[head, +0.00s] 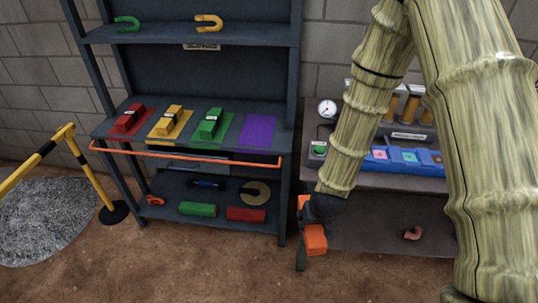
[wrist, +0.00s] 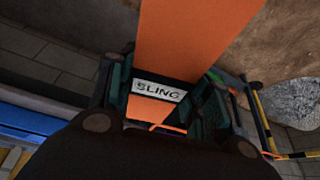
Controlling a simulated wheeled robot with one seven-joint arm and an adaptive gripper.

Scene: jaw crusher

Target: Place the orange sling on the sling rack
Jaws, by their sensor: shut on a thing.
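The orange sling (head: 315,240) is a folded orange block held in my gripper (head: 318,212), low beside the right post of the dark shelf unit. In the wrist view the orange sling (wrist: 190,40) carries a white label reading SLING, and the two fingers of my gripper (wrist: 168,97) sit on either side of it. The sling rack looks to be the middle shelf (head: 218,146) of the dark unit. A red sling (head: 130,119), a yellow sling (head: 169,122) and a green sling (head: 208,125) lie there on matching patches. The purple patch (head: 257,131) is bare.
An orange rail (head: 190,156) runs along the shelf front. Green and yellow shackles sit on the top shelf; coloured blocks and a disc lie on the bottom one. A bench (head: 385,182) with a gauge and blue tray stands right. A yellow-black barrier (head: 40,155) stands left.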

